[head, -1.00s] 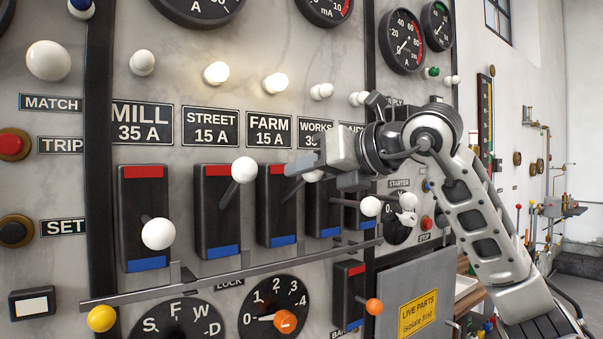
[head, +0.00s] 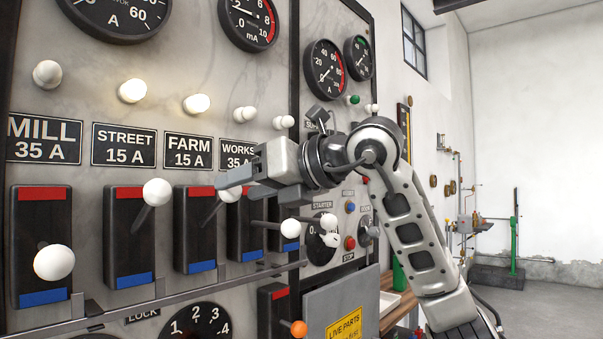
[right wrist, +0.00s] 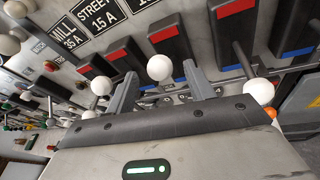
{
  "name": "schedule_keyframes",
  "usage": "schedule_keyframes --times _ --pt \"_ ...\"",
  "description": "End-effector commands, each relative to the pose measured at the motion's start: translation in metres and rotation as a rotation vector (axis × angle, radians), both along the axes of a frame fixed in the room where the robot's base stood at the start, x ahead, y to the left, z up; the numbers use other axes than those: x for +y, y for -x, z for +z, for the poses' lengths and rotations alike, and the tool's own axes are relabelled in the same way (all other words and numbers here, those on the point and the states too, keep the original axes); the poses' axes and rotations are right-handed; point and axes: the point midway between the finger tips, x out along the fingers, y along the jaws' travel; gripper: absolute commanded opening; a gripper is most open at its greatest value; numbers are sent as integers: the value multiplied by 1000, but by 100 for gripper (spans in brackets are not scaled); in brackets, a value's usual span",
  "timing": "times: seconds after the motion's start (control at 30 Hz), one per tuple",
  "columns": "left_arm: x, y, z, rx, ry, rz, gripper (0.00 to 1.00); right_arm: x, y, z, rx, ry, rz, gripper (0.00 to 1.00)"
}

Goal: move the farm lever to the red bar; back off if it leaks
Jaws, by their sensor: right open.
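The farm switch (head: 201,240) is a black block with a red bar (head: 201,191) at its top and a blue bar (head: 202,266) at its bottom. Its lever leans outward and upward to a white knob (head: 229,193), partly hidden by a finger. My right gripper (head: 242,185) is open at this knob. In the right wrist view a white knob (right wrist: 159,67) shows between the two spread fingers; I cannot tell whether they touch it. The mA gauge (head: 248,20) is above; I cannot read its needle surely. My left gripper is not in view.
The street knob (head: 157,192) stands close left of the farm knob, the works knob (head: 290,228) close right. The mill knob (head: 53,262) sits lower. A rail (head: 190,289) runs below the switches. Lamps above street (head: 133,91) and farm (head: 197,103) glow.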

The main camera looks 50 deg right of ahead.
Motion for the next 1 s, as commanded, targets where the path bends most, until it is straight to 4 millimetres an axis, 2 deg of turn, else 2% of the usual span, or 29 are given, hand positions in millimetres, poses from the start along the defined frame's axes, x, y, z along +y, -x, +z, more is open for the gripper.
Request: schedule_keyframes --times 0.1,0.3,0.5,0.7,1.0 --pt "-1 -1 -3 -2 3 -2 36 -7 30 7 -6 2 -5 53" --pt "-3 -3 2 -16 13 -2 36 -16 74 19 -6 1 -5 53" --pt "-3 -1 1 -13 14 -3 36 -22 104 27 -6 1 -3 53" --pt "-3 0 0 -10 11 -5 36 -23 114 29 -4 0 -1 53" --pt "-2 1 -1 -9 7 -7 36 -23 114 29 -3 1 0 53"
